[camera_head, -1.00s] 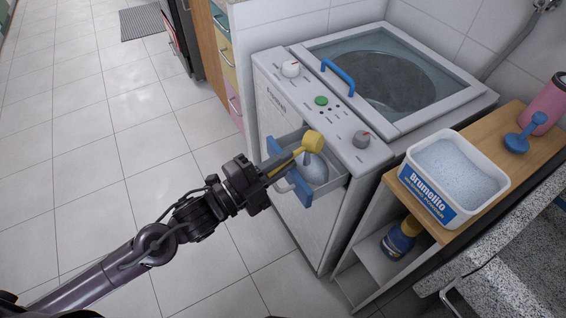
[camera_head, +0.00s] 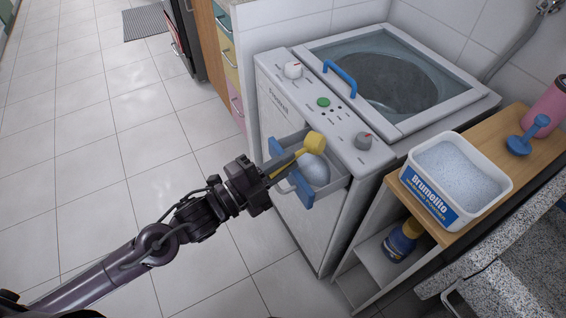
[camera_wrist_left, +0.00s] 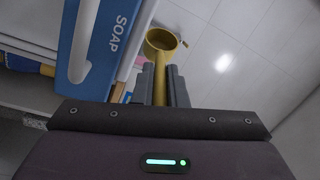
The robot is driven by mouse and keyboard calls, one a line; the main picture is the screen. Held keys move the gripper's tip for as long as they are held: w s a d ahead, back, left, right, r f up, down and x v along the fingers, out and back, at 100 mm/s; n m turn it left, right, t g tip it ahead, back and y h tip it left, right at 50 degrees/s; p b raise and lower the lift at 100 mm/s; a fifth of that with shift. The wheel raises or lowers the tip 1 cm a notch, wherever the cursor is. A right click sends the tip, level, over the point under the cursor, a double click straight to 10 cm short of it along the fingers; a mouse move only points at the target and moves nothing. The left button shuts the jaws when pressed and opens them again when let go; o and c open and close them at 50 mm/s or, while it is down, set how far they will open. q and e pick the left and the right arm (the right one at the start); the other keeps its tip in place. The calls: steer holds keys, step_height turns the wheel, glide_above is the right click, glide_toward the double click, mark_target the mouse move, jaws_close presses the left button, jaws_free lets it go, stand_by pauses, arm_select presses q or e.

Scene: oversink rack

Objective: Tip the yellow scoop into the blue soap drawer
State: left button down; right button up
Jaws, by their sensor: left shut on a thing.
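The yellow scoop (camera_head: 314,143) is in my left gripper (camera_head: 271,176), which is shut on its handle. Its cup is above the pulled-out soap drawer (camera_head: 330,188) of the washing machine and looks tilted. The drawer has a blue front (camera_head: 291,172). A pale, rounded mass (camera_head: 315,169), which looks like powder, shows in the drawer below the cup. In the left wrist view the scoop cup (camera_wrist_left: 162,41) is beyond the fingers (camera_wrist_left: 165,86), beside the blue front marked SOAP (camera_wrist_left: 100,42). I cannot tell whether powder is left in the cup. My right gripper is out of view.
A blue bottle (camera_head: 402,240) stands below.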

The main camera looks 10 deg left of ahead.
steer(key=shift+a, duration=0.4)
